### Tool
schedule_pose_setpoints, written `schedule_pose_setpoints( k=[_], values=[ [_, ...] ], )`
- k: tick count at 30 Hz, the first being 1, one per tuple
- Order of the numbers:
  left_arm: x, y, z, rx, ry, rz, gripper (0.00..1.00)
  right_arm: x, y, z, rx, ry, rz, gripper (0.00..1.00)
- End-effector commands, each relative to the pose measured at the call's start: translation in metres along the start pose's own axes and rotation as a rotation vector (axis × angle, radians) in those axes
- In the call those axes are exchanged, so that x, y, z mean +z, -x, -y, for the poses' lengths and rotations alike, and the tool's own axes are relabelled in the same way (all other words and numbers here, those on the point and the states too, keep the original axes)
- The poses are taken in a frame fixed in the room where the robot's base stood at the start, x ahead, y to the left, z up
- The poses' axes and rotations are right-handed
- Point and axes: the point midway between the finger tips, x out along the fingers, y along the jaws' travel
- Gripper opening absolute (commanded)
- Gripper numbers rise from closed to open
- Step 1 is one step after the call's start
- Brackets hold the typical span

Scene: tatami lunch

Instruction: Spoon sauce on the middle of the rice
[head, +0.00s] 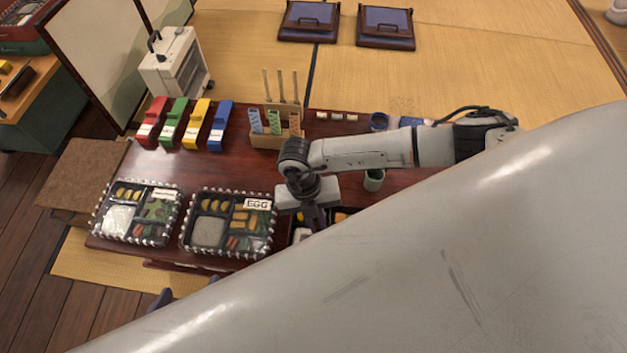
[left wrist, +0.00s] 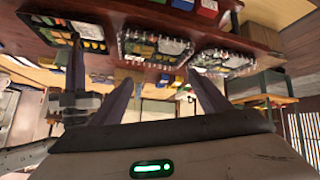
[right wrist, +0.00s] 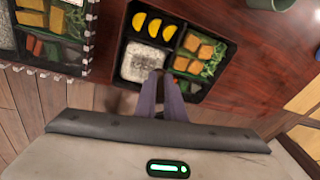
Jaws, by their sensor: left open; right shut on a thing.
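The open black bento (right wrist: 119,68) lies under my right gripper in the right wrist view. Its rice (right wrist: 146,62) fills the near left compartment, pale and speckled, partly behind the fingers. Yellow slices (right wrist: 154,27), orange cubes and greens fill the others. My right gripper (right wrist: 163,76) is shut, its tips over the rice's right edge. What it holds, probably the spoon, is hidden between the fingers; I cannot make out a bowl or sauce. In the head view my right gripper (head: 313,222) hides much of this bento. My left gripper (left wrist: 160,78) is open and empty, off the table's near edge.
Two lidded bentos, one at the far left (head: 104,231) and one marked EGG (head: 186,240), stand left of my right gripper. A green cup (head: 373,181) is to its right. Coloured blocks (head: 172,123) and a wooden holder (head: 264,141) line the back. My own arm hides the lower right.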

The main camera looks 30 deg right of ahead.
Motion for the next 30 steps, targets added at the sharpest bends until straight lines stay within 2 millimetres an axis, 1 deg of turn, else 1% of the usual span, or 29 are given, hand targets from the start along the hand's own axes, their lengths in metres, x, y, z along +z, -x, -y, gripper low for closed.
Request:
schedule_pose_setpoints(
  k=[7,20,21,30],
  values=[
    [0.003,-0.001,0.002,-0.004,-0.001,0.000,0.70,0.000,0.000,-0.001,0.001,0.000,0.000,0.00],
    [0.032,-0.009,0.020,-0.053,-0.023,-0.020,0.70,0.000,0.000,-0.001,0.001,0.000,0.000,0.00],
    [0.025,-0.004,0.019,-0.053,-0.028,-0.019,0.70,-0.001,0.009,0.000,0.002,0.000,0.000,0.00],
    [0.018,0.004,0.020,-0.061,-0.051,0.005,0.70,-0.004,0.033,0.004,0.001,0.000,0.000,0.00]
  ],
)
